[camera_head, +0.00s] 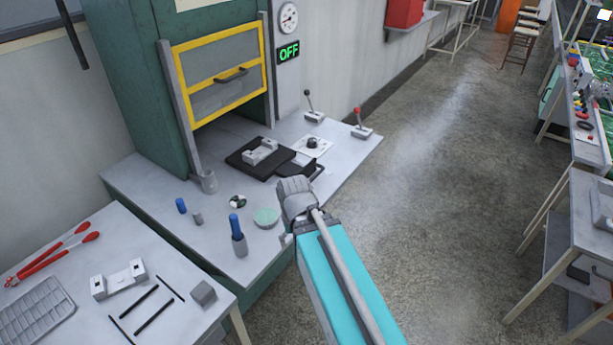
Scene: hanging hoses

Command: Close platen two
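The green press (143,75) stands at the back left, with a yellow-framed guard (222,75) over its opening. I cannot tell which part is platen two. Two levers stand on the bench to its right, one with a black knob (308,93) and one with a red knob (357,111). A dark round knob (312,142) sits on a white plate in front of them. My gripper (309,172) is over the bench, right of the black plate and in front of the round knob, apart from both levers. My wrist partly hides it, so its opening is unclear.
The black plate (235,160) carries a grey metal block (260,151). A pressure gauge (288,18) and a green "OFF" display (289,52) are on the post. A blue-handled tool (235,224) and green disc (266,217) stand near the bench's front.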

